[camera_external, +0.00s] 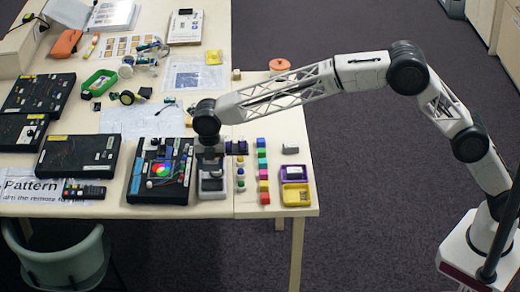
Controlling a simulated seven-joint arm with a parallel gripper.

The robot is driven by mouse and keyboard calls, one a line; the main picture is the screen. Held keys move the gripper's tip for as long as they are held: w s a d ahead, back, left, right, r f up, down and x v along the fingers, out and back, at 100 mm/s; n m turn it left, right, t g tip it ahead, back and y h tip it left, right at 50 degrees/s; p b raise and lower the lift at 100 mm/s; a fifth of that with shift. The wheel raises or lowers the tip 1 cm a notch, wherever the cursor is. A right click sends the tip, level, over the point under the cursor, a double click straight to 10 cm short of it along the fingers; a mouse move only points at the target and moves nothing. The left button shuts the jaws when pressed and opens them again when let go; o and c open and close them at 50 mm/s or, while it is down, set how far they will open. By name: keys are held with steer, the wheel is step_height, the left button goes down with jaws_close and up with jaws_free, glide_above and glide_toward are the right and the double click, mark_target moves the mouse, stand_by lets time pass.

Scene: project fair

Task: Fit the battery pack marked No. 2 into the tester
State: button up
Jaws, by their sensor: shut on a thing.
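My gripper (210,165) points down over a grey device (213,194), which looks like the tester, at the table's front, right of a black board. The gripper is shut on a small block that looks like a battery pack; the fingers mostly hide it. Whether the block touches the device cannot be told. A purple tray (283,179) with a light pack in it and a yellow tray (296,204) stand to the right. A light grey block (290,149) lies behind them. No number is readable on any pack.
Several coloured blocks (262,164) stand in a row just right of the gripper, with small green and blue pieces (240,173) closer. A black board with a colour wheel (161,170) lies close on the left. The table's right edge is near the trays.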

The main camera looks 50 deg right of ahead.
mark_target(212, 186)
steer(key=shift+f, duration=2.65)
steer(key=shift+f, duration=0.7)
steer(key=o, duration=1.2)
steer(key=shift+o, duration=0.2)
steer(key=shift+r, duration=0.1)
steer(key=shift+r, duration=3.4)
steer(key=shift+d, duration=0.1)
